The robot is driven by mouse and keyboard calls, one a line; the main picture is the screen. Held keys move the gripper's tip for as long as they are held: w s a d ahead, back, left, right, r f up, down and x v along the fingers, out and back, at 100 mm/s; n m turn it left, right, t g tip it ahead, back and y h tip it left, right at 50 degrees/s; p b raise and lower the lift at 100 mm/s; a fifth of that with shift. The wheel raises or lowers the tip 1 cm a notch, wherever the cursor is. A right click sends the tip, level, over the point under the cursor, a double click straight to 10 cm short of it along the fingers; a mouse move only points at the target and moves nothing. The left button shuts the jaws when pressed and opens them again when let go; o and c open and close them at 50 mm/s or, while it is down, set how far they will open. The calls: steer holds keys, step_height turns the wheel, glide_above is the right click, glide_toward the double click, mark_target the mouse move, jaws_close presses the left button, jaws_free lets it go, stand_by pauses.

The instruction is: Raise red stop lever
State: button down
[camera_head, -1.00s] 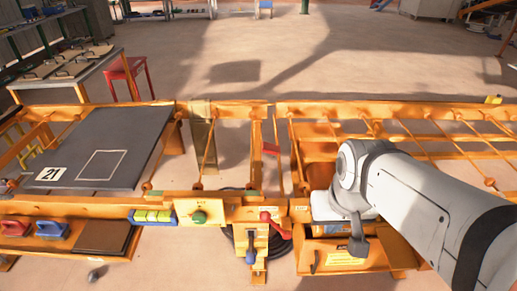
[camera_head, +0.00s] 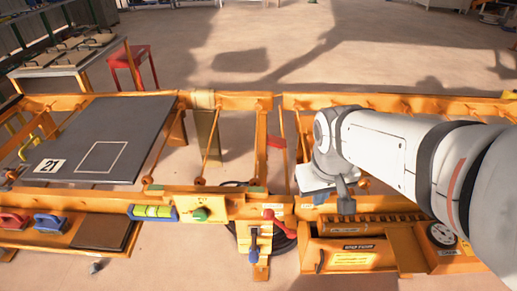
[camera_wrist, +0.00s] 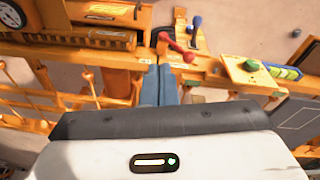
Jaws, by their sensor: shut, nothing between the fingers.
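The red lever (camera_head: 281,224) sits on the front orange rail, right of centre, slanting down to the right in the head view. It also shows in the wrist view (camera_wrist: 178,47), upper middle, as a red bar with a knob at each end. A lever with a blue handle (camera_head: 254,255) hangs just in front of it. My gripper (camera_head: 346,208) is to the right of the red lever in the head view, apart from it. In the wrist view its blue-grey fingers (camera_wrist: 159,68) are together and empty, pointing towards the rail just short of the red lever.
A green knob (camera_head: 200,214) and a yellow-green strip in a blue holder (camera_head: 153,211) are left of the lever. A dark board marked 21 (camera_head: 110,140) lies further left. An orange drawer box (camera_head: 350,257) and a round gauge (camera_head: 441,234) are at the right.

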steer(key=w+a+f+n+h+b, duration=0.2)
steer(key=w+a+f+n+b, duration=0.6)
steer(key=w+a+f, duration=1)
step_height(320, 180, down, 4)
steer(key=n, duration=0.2)
steer(key=shift+r+n+h+b, duration=0.25)
steer(key=shift+n+h+b, duration=0.05)
steer(key=shift+b, duration=0.05)
steer(key=shift+w, duration=0.1)
steer(key=s+b+x, duration=0.1)
steer(key=b+x, duration=0.1)
steer(key=x, duration=0.8)
steer(key=shift+s+d+r, duration=0.35)
steer(key=shift+d+r, duration=0.1)
steer(key=shift+d, duration=0.25)
steer(key=shift+s+d+r, duration=0.4)
steer(key=shift+d+r, duration=0.05)
steer(key=shift+d, duration=0.25)
steer(key=shift+r, duration=0.1)
